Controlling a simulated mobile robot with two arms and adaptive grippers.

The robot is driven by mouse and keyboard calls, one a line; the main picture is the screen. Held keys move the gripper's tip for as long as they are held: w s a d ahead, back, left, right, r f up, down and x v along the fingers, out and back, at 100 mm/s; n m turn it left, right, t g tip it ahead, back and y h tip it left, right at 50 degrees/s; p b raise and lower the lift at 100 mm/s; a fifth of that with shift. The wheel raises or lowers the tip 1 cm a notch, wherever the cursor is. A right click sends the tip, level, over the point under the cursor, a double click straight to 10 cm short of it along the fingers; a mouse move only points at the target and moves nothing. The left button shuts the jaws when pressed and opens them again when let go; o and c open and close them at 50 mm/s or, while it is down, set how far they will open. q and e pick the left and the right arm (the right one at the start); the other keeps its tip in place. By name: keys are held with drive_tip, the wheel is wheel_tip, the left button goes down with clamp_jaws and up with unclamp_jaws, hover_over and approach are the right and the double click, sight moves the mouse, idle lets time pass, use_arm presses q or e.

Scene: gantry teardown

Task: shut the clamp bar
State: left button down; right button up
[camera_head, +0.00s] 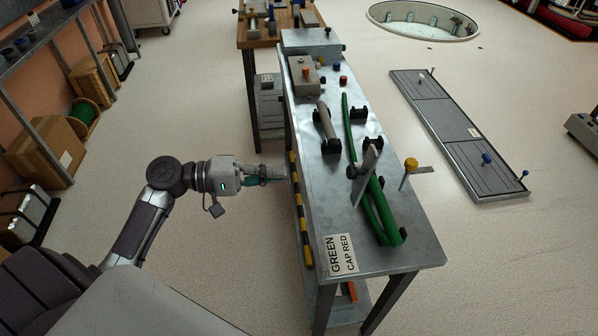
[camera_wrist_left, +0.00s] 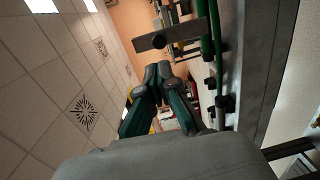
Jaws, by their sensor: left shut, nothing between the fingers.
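The clamp bar (camera_head: 367,167) is a flat grey bar on the metal bench, raised steeply beside the green tubes (camera_head: 382,212). A dark round knob (camera_head: 352,172) sits at its lower side. In the left wrist view a grey bar (camera_wrist_left: 185,33) with a dark disc lies beyond the fingertips, apart from them; it looks like the same bar. A yellow-topped post (camera_head: 409,168) with a flat plate stands at the bench's right edge. My left gripper (camera_head: 286,177) is shut and empty at the bench's left edge. Its closed fingers (camera_wrist_left: 158,72) also show in the left wrist view. My right gripper is out of view.
A grey panel (camera_head: 450,125) lies to the right. Floor left of the bench is clear.

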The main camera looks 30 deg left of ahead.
sight(348, 172)
use_arm(q)
drive_tip(key=p+x, duration=0.3)
drive_tip(key=x, duration=0.8)
drive_tip(key=shift+w+d, duration=0.1)
drive_tip(key=shift+w, duration=0.05)
drive_tip(key=shift+w+d+f+p, duration=0.15)
drive_tip(key=shift+w+d+p, duration=0.15)
drive_tip(key=shift+d, duration=0.2)
